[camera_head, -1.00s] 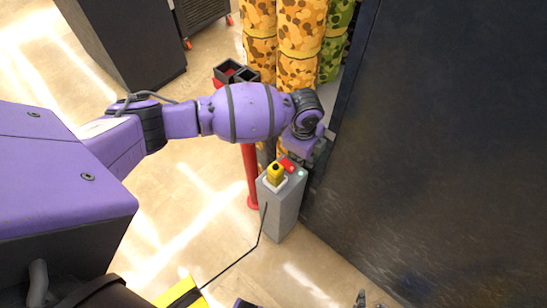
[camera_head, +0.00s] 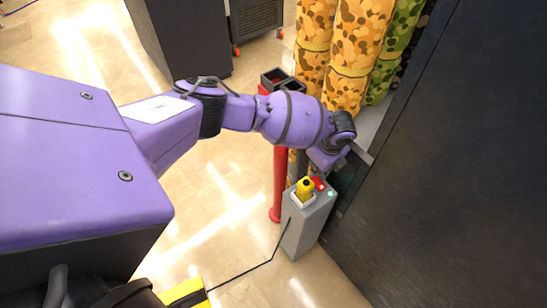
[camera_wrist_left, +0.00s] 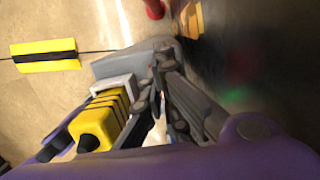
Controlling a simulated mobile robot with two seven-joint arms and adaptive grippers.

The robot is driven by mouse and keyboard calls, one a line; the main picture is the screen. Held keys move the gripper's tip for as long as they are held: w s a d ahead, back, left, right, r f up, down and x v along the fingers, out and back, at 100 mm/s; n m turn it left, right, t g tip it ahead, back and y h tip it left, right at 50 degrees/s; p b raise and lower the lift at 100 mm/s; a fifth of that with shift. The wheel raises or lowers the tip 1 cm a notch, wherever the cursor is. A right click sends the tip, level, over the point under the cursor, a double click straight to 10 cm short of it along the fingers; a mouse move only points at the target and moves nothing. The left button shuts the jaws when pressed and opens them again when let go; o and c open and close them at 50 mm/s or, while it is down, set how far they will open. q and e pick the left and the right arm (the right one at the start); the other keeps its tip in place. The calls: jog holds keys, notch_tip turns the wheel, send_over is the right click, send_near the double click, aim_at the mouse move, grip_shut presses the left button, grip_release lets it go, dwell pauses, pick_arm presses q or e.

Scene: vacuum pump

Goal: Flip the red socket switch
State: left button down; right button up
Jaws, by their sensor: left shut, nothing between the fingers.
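The red socket switch (camera_head: 319,184) is on top of a grey post (camera_head: 305,228), beside a yellow plug (camera_head: 306,189) in a white socket. A small green light (camera_head: 331,194) shows next to it. My left gripper is just behind and right of the switch, partly hidden by my wrist in the head view. In the left wrist view my left gripper (camera_wrist_left: 166,65) is shut and empty, close beside the yellow, black-striped plug (camera_wrist_left: 100,122). The fingers cover the switch there, so contact cannot be told. My right gripper is not in view.
A large dark wall (camera_head: 455,190) stands close on the right of the post. A red pole (camera_head: 279,185) and patterned orange columns (camera_head: 355,50) stand behind it. A black cable (camera_head: 245,272) runs from the post to a yellow block (camera_head: 186,293).

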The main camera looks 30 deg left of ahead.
pick_arm(q)
jog(key=shift+w+a+f, duration=0.15)
jog(key=shift+f, duration=0.85)
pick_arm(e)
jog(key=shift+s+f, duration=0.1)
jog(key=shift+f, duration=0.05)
